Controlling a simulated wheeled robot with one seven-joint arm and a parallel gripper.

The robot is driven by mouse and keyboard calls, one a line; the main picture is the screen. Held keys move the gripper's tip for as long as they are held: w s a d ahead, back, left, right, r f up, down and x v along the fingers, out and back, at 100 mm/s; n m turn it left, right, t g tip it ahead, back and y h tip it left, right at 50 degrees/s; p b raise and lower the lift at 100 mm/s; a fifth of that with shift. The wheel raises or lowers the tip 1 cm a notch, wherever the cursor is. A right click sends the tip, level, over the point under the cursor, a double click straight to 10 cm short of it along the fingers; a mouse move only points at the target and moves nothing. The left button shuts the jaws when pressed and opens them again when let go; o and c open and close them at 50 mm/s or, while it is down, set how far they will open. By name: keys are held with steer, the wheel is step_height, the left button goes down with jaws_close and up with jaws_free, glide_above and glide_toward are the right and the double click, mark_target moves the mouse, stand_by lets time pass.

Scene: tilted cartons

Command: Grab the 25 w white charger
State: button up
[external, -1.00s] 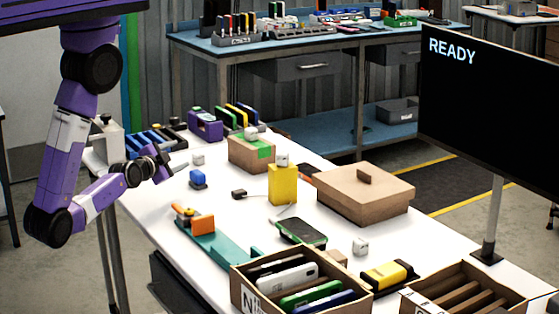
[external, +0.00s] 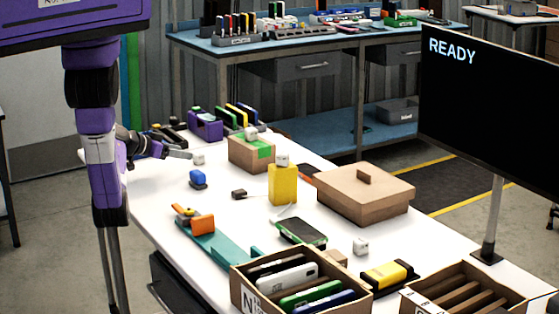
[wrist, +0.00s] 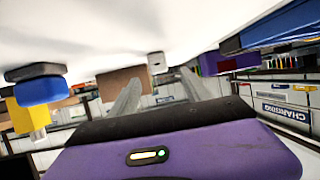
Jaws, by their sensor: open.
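Several small white charger blocks are in the external view. One white charger (external: 198,159) sits on the table just right of my gripper (external: 184,155). Others sit on the cardboard box (external: 247,156), on the yellow block (external: 283,186), and on the table near the front (external: 361,246). I cannot read a wattage on any of them. In the wrist view, which looks upside down, a white charger (wrist: 156,62) shows between and beyond the open fingers of my gripper (wrist: 158,88). The fingers are empty and apart from it.
A blue item (external: 198,179) stands near the gripper, with a purple holder (external: 205,126) behind. A small black block (external: 239,194), an orange-and-teal fixture (external: 203,224) and a lidded carton (external: 366,196) stand farther along. Open table lies around the near charger.

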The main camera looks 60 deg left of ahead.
mark_target(196, 154)
steer(key=p+x, duration=0.1)
steer(key=x, duration=0.5)
steer(key=shift+w+r+p, duration=0.1)
steer(key=shift+w+p, duration=0.3)
steer(key=shift+w, duration=0.05)
steer(key=shift+w+f, duration=0.25)
steer(key=shift+w, duration=0.15)
jaws_close()
